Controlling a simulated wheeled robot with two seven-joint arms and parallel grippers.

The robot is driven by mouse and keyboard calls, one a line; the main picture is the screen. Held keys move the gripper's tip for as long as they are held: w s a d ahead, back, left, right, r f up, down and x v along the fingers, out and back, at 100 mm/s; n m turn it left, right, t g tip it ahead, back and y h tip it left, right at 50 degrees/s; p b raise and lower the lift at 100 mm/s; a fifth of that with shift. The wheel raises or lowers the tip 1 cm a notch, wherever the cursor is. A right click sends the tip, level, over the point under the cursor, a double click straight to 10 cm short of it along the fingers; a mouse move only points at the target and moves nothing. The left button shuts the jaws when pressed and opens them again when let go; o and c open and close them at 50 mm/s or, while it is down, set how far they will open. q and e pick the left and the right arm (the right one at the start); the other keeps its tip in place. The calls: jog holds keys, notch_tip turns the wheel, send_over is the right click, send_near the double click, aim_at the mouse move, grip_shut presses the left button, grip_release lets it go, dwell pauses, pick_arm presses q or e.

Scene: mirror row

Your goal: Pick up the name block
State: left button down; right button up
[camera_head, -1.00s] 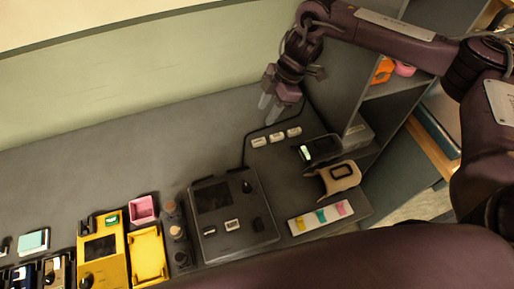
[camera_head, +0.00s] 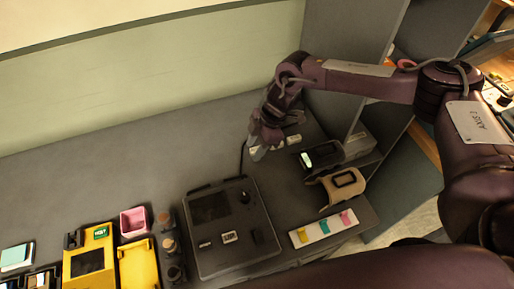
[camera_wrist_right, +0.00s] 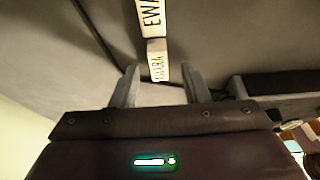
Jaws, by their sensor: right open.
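The name blocks are small white blocks in a short row on the grey counter. In the head view, one block (camera_head: 293,140) shows at the right end of the row; my right gripper partly hides the others. In the right wrist view, a near block (camera_wrist_right: 158,62) with dark letters lies in line with the gap between my fingers, and a second lettered block (camera_wrist_right: 150,16) sits beyond it. My right gripper (camera_head: 259,151) is open and low at the left end of the row. I cannot tell whether its fingertips (camera_wrist_right: 161,73) straddle the near block. My left gripper is out of view.
A dark panel device (camera_head: 235,242) lies in front of the row. A black device (camera_head: 322,154), a tan holder (camera_head: 340,188) and a white strip with coloured clips (camera_head: 322,229) lie to the right. A pink cup (camera_head: 134,222) and yellow devices stand left. The counter's back left is clear.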

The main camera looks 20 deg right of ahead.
grip_shut()
dwell(0.5)
